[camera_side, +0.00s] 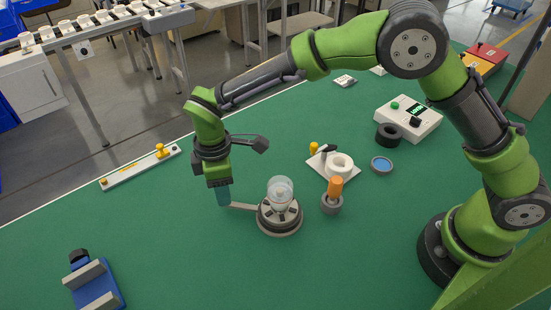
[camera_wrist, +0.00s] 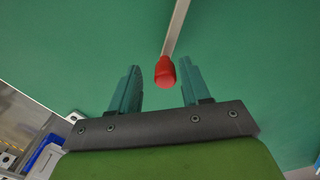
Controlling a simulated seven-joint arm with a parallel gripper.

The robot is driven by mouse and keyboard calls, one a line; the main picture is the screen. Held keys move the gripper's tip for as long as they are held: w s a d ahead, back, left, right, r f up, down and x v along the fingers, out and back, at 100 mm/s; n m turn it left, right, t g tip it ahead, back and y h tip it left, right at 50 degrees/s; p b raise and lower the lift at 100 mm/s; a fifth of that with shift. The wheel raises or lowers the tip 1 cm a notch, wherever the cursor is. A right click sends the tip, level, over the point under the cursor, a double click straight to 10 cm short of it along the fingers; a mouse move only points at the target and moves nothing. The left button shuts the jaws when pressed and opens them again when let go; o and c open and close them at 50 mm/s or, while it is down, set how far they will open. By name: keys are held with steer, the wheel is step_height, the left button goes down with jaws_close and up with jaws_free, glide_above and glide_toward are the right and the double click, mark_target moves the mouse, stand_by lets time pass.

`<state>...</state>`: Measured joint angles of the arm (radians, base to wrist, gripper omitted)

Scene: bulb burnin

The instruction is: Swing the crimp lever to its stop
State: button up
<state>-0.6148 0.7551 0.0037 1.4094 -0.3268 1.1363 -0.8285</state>
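The crimp lever (camera_side: 242,207) is a thin pale bar reaching left from the round grey crimp fixture (camera_side: 280,222). A clear glass bulb (camera_side: 281,186) stands upright in the fixture's middle. In the wrist view the lever (camera_wrist: 177,30) ends in a red knob (camera_wrist: 165,72). My gripper (camera_side: 222,195) is at the lever's outer end, fingers pointing down. In the wrist view my gripper (camera_wrist: 158,80) is open, with the knob between the fingertips, nearer the right finger. A gap shows on the left; contact on the right cannot be told. In the side view the fingers hide the knob.
A grey cup with an orange-handled tool (camera_side: 334,190) stands right of the fixture. Behind it is a white plate with a roll (camera_side: 340,163). A white rail (camera_side: 140,168) lies left, and a blue vise-like block (camera_side: 95,285) front left. Green mat is clear around the lever.

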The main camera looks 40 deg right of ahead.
steer(key=shift+s+a, duration=0.1)
steer(key=shift+r, duration=0.1)
steer(key=shift+r, duration=0.3)
step_height(320, 180, up, 16)
stand_by(0.3)
steer(key=shift+s, duration=0.1)
